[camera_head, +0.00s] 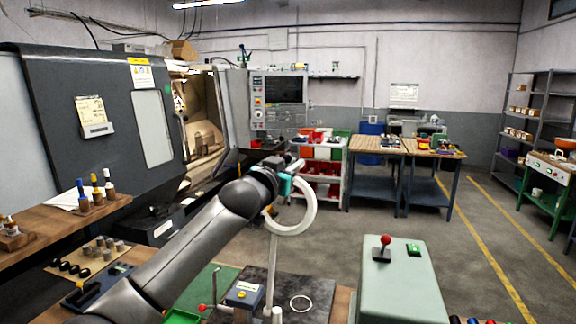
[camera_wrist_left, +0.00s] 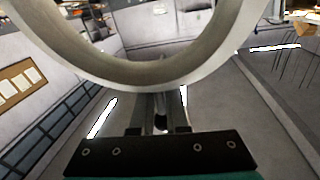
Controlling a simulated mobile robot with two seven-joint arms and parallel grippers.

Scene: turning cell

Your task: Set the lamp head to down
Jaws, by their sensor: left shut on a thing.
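The lamp head is a pale ring (camera_head: 313,206) on top of a thin upright post (camera_head: 272,264) above the bench. The ring is tilted up, its opening facing roughly toward the head camera rather than flat to the bench. My left gripper (camera_head: 294,174) is at the ring's upper left edge and is shut on the lamp head. In the left wrist view the ring (camera_wrist_left: 150,80) arcs large across the top, and the jaws (camera_wrist_left: 160,118) meet its near edge. The exact contact is partly hidden. My right gripper is not in view.
On the bench, a dark plate (camera_head: 318,287) lies near the post, beside a yellow-topped box (camera_head: 244,294). A pale green control box with a red-knobbed lever (camera_head: 384,247) stands to the right. A grey lathe (camera_head: 85,130) fills the left. Open floor lies beyond.

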